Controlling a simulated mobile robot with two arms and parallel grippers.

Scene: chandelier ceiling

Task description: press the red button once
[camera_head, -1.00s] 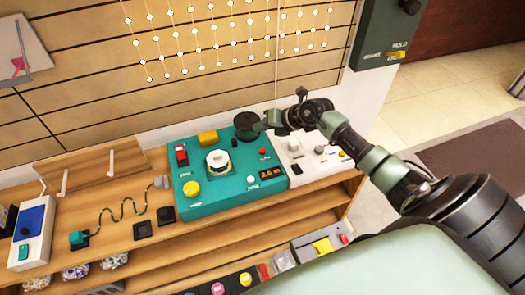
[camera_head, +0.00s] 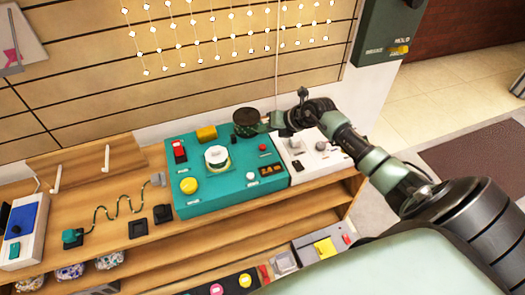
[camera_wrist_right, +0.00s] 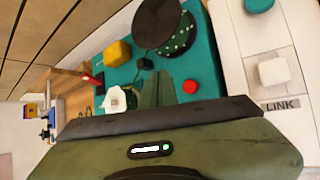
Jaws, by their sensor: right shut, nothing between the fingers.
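The red button (camera_head: 262,147) is small and round on the right part of the teal panel (camera_head: 220,197). In the right wrist view the red button (camera_wrist_right: 190,87) shows just right of my right gripper's fingers. My right gripper (camera_wrist_right: 158,76) is shut and empty, with a visible gap in the picture between its fingers and the button. In the head view my right arm reaches in from the right over the panel's far right corner; the fingertips are hard to make out there. My left gripper is not in view.
A dark round-topped cylinder (camera_wrist_right: 157,22) stands near the button. The panel also bears a white-topped knob (camera_head: 217,157), a yellow block (camera_head: 206,133), a yellow round button (camera_head: 189,185) and a red switch (camera_head: 180,149). A white panel (camera_head: 305,172) adjoins on the right.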

